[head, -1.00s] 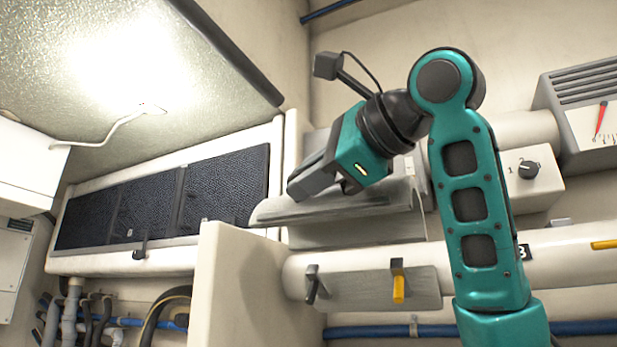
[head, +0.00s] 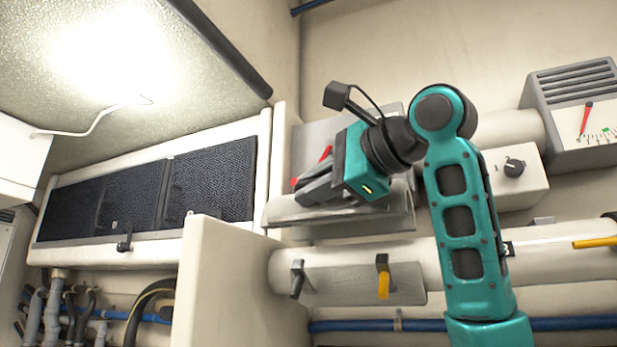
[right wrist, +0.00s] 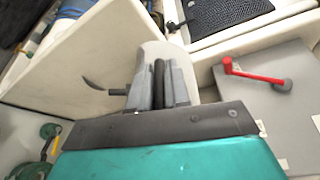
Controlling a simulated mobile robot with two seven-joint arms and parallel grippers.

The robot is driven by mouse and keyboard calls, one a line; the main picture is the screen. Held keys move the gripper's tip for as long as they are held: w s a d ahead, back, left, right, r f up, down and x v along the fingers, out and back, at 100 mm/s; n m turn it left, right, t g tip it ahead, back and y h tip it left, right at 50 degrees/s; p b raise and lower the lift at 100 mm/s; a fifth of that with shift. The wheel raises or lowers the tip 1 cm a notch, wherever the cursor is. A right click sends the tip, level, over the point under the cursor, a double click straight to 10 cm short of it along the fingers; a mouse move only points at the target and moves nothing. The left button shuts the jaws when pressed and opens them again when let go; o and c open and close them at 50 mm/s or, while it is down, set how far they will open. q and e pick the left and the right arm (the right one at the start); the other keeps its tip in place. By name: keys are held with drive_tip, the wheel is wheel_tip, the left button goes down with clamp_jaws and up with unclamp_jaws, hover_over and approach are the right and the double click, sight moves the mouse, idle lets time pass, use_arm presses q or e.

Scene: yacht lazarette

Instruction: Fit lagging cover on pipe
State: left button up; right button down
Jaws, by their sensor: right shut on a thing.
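My right gripper (head: 304,195) is shut on a grey, curved sheet-like cover (head: 345,229), which I take for the lagging cover. The cover is held nearly level just above the white pipe (head: 560,248); whether it touches the pipe I cannot tell. On the pipe's front below it is a grey metal sheet (head: 340,287) with a dark latch (head: 297,277) and a yellow-ended latch (head: 383,277). My left gripper is not in view.
A cream partition (head: 225,285) stands at the pipe's left end. Behind the gripper is a grey panel with a red lever (right wrist: 250,75). A knob box (head: 515,175) and a gauge box (head: 580,110) are at the right. A blue pipe (head: 565,327) runs below.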

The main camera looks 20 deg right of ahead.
drive_tip(key=shift+w+d+r+p, duration=0.15)
drive_tip(key=shift+w+d+p, duration=0.15)
drive_tip(key=shift+w+d, duration=0.55)
drive_tip(key=shift+w+d+p, duration=0.4)
drive_tip(key=shift+w+d, duration=0.3)
drive_tip(key=shift+d, duration=0.15)
drive_tip(key=shift+w+d+p, duration=0.6)
drive_tip(key=shift+w+d, duration=0.35)
drive_tip(key=shift+d, duration=0.15)
drive_tip(key=shift+w+d+p, duration=0.6)
drive_tip(key=shift+w+d, duration=0.25)
drive_tip(key=shift+d, duration=0.15)
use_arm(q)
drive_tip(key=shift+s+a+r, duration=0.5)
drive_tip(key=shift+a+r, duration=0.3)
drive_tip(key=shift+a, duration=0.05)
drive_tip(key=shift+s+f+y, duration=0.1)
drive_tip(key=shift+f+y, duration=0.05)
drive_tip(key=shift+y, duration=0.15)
use_arm(e)
drive_tip(key=shift+w+d, duration=0.1)
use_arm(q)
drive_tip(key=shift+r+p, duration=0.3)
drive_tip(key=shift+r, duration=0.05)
